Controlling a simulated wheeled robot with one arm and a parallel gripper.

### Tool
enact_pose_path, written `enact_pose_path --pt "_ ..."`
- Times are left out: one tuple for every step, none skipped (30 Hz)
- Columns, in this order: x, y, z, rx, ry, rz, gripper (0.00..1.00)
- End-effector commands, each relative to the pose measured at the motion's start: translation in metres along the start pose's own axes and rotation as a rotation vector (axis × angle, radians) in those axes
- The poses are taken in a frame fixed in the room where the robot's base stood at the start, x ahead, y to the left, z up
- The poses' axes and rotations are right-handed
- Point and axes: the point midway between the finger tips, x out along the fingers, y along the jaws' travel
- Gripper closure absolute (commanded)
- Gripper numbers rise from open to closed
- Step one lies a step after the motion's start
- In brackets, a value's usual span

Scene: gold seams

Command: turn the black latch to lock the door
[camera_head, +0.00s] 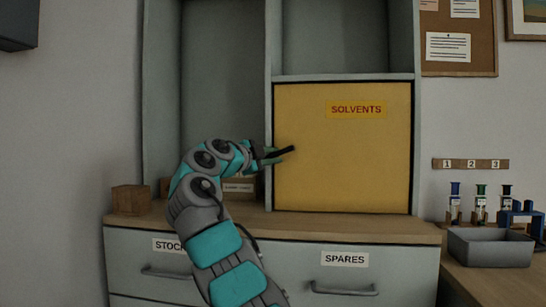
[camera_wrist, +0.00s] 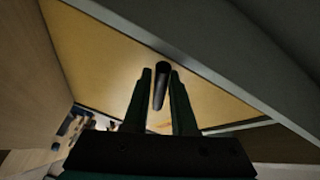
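The yellow door (camera_head: 345,160) labelled SOLVENTS sits flush in the grey cabinet, looking closed. The black latch (camera_head: 287,150) is near its left edge, a short bar lying nearly level and tilted slightly up to the right. My gripper (camera_head: 270,157) reaches it from the left, partly overlapping the latch's left end. In the wrist view the latch (camera_wrist: 160,86) lies between the two fingers of my gripper (camera_wrist: 160,76), with a small gap showing on each side. The fingers are open. Whether one touches the latch further in is unclear. The yellow door (camera_wrist: 110,65) fills the background there.
Open grey shelves (camera_head: 222,80) surround the door. A wooden counter (camera_head: 330,226) runs below, above drawers marked STOCK and SPARES. A wooden block (camera_head: 130,200) stands at left. A grey tray (camera_head: 490,248) and several coloured vials stand at right. Space in front of the door is clear.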

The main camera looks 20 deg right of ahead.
Motion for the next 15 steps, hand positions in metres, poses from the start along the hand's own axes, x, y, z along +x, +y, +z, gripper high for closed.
enact_pose_path --pt "0.0 0.0 0.0 0.0 0.0 0.0 0.82" --pt "0.0 0.0 0.0 0.0 0.0 0.0 0.85" --pt "0.0 0.0 0.0 0.0 0.0 0.0 0.9" --pt "0.0 0.0 0.0 0.0 0.0 0.0 0.93" --pt "0.0 0.0 0.0 0.0 0.0 0.0 0.97" --pt "0.0 0.0001 0.0001 0.0 0.0 0.0 1.0" --pt "0.0 0.0001 0.0001 0.0 0.0 0.0 1.0" --pt "0.0 0.0001 0.0001 0.0 0.0 0.0 1.0" --pt "0.0 0.0001 0.0 0.0 0.0 0.0 1.0" --pt "0.0001 0.0002 0.0001 0.0 0.0 0.0 1.0" --pt "0.0001 0.0002 0.0001 0.0 0.0 0.0 1.0" --pt "0.0001 0.0002 0.0001 0.0 0.0 0.0 1.0" --pt "0.0001 0.0002 0.0001 0.0 0.0 0.0 1.0" --pt "0.0001 0.0002 0.0001 0.0 0.0 0.0 1.0" --pt "0.0001 0.0002 0.0001 0.0 0.0 0.0 1.0"
